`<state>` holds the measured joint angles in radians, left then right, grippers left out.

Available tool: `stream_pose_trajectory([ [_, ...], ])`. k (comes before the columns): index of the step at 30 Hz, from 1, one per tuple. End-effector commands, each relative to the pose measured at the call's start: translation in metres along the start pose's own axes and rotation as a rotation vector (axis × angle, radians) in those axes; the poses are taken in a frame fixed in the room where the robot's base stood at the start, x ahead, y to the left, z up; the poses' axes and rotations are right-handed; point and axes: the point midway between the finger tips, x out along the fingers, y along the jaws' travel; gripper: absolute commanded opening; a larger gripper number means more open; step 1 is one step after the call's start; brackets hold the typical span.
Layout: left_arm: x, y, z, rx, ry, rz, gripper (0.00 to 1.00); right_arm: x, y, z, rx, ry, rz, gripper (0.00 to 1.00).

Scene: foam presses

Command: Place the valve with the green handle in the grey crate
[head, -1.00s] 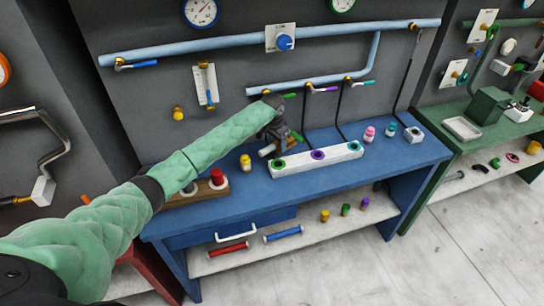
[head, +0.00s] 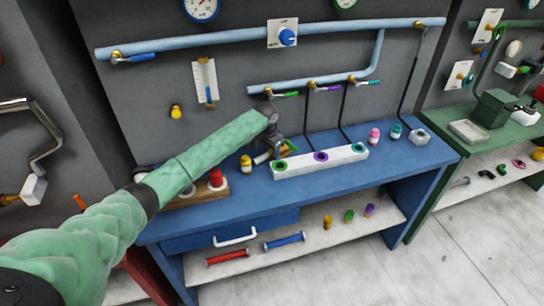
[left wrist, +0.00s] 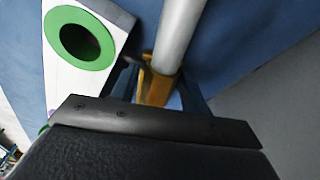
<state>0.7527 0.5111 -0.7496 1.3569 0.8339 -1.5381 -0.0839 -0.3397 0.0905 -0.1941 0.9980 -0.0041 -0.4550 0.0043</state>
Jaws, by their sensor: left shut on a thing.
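My left gripper (head: 279,147) is low over the blue bench, beside the left end of the white block. It is shut on a brass-coloured part (left wrist: 155,88) joined to a pale grey tube (left wrist: 178,35). Its fingers and wrist hide much of this part, and I cannot tell whether it is a valve. A valve with a green handle (head: 287,94) shows on the lower blue pipe, above my gripper. A shallow grey crate (head: 468,132) stands on the green bench at right. My right gripper is not in view.
The white block (head: 344,156) has green, purple and teal rings; its green ring (left wrist: 80,40) is close to my gripper. A yellow bottle (head: 246,164) and a wooden stand (head: 215,191) are at left.

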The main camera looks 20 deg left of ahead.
Motion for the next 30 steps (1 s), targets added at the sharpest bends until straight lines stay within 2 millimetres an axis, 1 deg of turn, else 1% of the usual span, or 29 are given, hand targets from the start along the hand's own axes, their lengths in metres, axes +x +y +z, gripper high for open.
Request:
stream_pose_trajectory([
  [4,0.0025,-0.0003,-0.0002,0.000,0.002,-0.001,0.06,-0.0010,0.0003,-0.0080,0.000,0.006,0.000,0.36],
  [15,0.0046,-0.0001,0.0003,0.000,0.001,0.000,0.06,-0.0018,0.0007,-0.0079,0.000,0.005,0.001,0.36],
  [16,0.0053,0.0000,0.0008,0.000,0.000,0.000,0.51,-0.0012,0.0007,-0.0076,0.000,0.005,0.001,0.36],
  [17,0.0053,0.0000,0.0008,0.000,0.000,0.000,0.54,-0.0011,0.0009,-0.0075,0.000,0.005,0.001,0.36],
  [26,0.0042,-0.0002,0.0006,0.000,0.000,-0.001,0.54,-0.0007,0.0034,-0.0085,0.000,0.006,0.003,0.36],
  [30,-0.0043,-0.0002,-0.0001,0.001,0.002,-0.001,0.54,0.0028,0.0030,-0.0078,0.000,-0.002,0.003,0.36],
])
